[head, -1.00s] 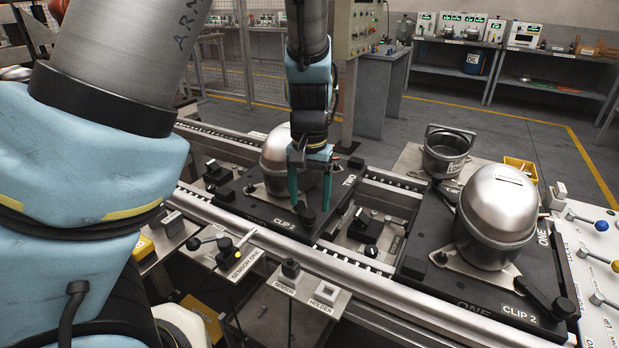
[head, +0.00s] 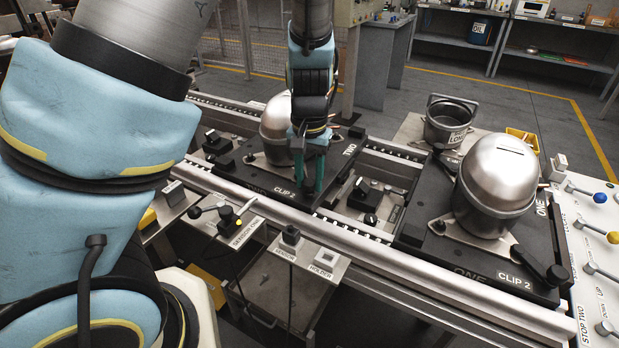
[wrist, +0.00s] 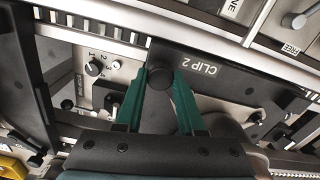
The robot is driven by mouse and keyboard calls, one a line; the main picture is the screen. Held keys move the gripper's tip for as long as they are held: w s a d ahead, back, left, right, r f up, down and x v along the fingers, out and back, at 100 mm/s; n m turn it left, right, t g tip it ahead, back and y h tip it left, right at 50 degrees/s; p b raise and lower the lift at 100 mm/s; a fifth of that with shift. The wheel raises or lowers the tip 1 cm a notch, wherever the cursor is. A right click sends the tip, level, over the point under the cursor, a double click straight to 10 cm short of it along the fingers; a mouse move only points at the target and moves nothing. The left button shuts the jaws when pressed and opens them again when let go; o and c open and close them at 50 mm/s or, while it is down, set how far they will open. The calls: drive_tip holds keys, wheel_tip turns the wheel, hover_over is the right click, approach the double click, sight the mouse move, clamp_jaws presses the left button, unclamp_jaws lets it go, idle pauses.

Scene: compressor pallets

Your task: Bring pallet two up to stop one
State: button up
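Pallet two is a black plate marked TWO (head: 349,150) and CLIP 2, carrying a silver compressor dome (head: 275,122). It sits on the roller conveyor at mid-picture in the head view. My gripper (head: 309,190) points down at its front right corner. Its green fingers stand on both sides of the black clip 2 lever (wrist: 159,100) and appear closed against it in the wrist view. The CLIP 2 label (wrist: 198,67) shows just right of the fingers. Part of the dome is hidden behind my gripper.
Pallet one (head: 470,273), with its own dome (head: 495,185), stands to the right on the conveyor. A lever panel (head: 598,265) marked STOP TWO is at the right edge. The sensor holder (head: 322,268) is in front of the rail. A gap with a dial box (head: 366,195) separates the pallets.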

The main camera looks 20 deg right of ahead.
clamp_jaws()
drive_tip(key=shift+s+d+p, duration=0.5)
drive_tip(key=shift+s+d, duration=0.35)
drive_tip(key=shift+s, duration=0.1)
idle(2.5)
drive_tip(key=o, duration=0.7)
unclamp_jaws()
drive_tip(key=shift+c, duration=0.2)
drive_tip(key=shift+r, duration=0.1)
wheel_tip(320, 180, up, 11)
drive_tip(key=w+a+f+n, duration=0.1)
drive_tip(key=a+n, duration=0.2)
drive_tip(key=a, duration=1.1)
drive_tip(key=w+a+n+t, duration=0.1)
drive_tip(key=w+a+n, duration=0.1)
drive_tip(key=a, duration=1.3)
drive_tip(key=shift+w+a+f+n+t, duration=0.15)
drive_tip(key=shift+w+f+n+t, duration=0.15)
drive_tip(key=shift+n, duration=0.6)
